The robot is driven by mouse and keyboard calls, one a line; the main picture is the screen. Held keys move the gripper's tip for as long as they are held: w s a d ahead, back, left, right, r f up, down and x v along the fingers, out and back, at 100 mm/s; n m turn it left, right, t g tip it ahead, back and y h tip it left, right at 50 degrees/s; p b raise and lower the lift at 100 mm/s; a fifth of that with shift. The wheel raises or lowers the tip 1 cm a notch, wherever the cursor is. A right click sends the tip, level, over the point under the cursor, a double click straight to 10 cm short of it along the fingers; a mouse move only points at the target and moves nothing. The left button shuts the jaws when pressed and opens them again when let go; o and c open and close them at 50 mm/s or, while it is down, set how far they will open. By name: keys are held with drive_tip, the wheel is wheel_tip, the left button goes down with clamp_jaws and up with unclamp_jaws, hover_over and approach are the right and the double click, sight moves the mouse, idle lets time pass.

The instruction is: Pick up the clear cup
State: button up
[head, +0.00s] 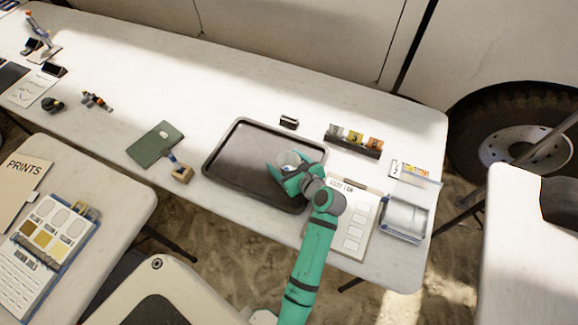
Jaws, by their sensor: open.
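A clear cup (289,158) stands in the right half of a dark rectangular tray (232,150) on the long white table. My teal gripper (281,169) is over the tray, right at the cup. Its fingers are open and lie close to the cup's left and near sides. I cannot tell whether the fingers touch the cup. The gripper and wrist hide the cup's lower right part and the tray's right edge.
A clipboard (352,222) and a clear box (404,218) lie right of my arm. Small colored containers (354,139) and a dark block (289,122) stand behind the tray.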

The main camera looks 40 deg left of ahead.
drive_tip(key=shift+w+a+f, duration=0.2)
drive_tip(key=shift+a+f, duration=0.05)
drive_tip(key=shift+a, duration=0.25)
drive_tip(key=c, duration=1.1)
drive_tip(key=shift+o, duration=0.2)
drive_tip(key=shift+r, duration=0.15)
